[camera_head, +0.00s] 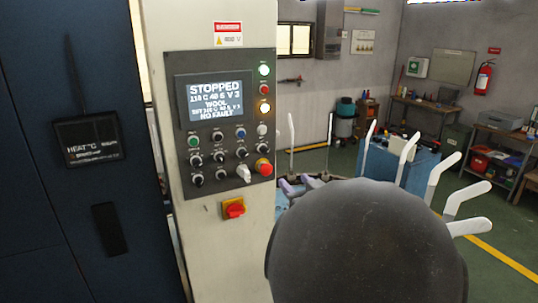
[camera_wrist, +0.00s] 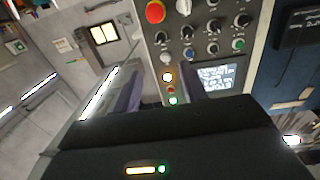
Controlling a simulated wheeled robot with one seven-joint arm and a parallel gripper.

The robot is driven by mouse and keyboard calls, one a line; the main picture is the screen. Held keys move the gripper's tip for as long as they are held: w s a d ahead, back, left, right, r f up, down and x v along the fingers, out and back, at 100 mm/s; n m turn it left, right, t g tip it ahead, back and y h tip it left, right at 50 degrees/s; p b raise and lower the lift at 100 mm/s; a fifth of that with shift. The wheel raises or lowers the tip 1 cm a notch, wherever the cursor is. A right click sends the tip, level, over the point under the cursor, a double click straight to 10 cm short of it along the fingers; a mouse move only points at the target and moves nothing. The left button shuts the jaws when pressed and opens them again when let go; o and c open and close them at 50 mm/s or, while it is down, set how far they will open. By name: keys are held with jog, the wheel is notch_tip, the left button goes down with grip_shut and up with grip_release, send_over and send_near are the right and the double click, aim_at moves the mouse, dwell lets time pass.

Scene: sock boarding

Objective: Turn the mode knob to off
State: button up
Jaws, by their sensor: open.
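The control panel (camera_head: 222,120) stands upright on a pale cabinet, its screen (camera_head: 214,100) reading STOPPED. Rows of black rotary knobs sit below the screen. A larger white lever-like knob (camera_head: 243,173) sits at the lower right, left of the red emergency button (camera_head: 264,167); its labels are too small to read, so I cannot confirm the mode knob. The white knob also shows in the wrist view (camera_wrist: 184,7), at the top edge. My gripper (camera_head: 303,186) is open and empty, right of the panel, partly hidden by my arm. Its fingers also show in the wrist view (camera_wrist: 158,82), apart.
A red and yellow switch (camera_head: 233,208) projects below the panel. A dark blue cabinet (camera_head: 75,200) stands left. White upright forms (camera_head: 408,147) stand at the right beyond my arm. Workbenches (camera_head: 428,115) are far behind.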

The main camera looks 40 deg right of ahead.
jog(key=shift+s+r, duration=0.1)
jog(key=shift+r, duration=0.05)
jog(key=p, duration=0.6)
send_near(267, 152)
jog(key=x, duration=0.7)
jog(key=shift+x, duration=0.85)
grip_shut()
